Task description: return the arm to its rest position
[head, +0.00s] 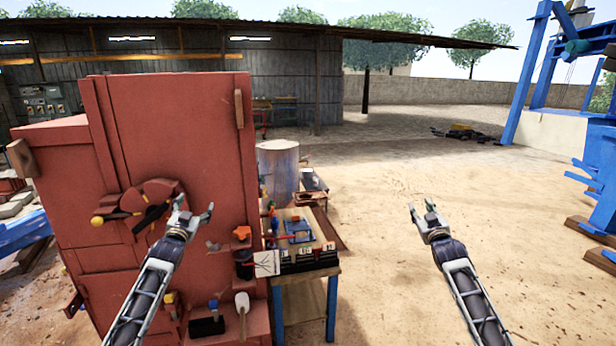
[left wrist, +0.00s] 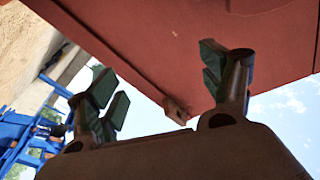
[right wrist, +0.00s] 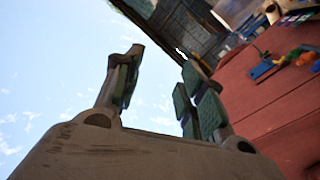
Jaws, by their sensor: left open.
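My left gripper (head: 192,212) is raised in front of the red crusher body (head: 180,120), beside the round dark-red fitting (head: 153,197) on its face. It is open and nothing shows between its fingers; the left wrist view also shows the spread fingers (left wrist: 165,90) against the red panel and sky. My right gripper (head: 423,214) is over open sandy ground at the right. In the right wrist view its fingers (right wrist: 160,92) stand apart, with only sky between them. Whether the left fingers touch the red face cannot be told.
A small workbench (head: 328,268) with tools and parts stands right of the crusher, between my arms. A grey cylinder (head: 279,172) is behind it. A blue steel frame (head: 603,200) stands at the far right. The sandy ground (head: 385,180) around my right arm is clear.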

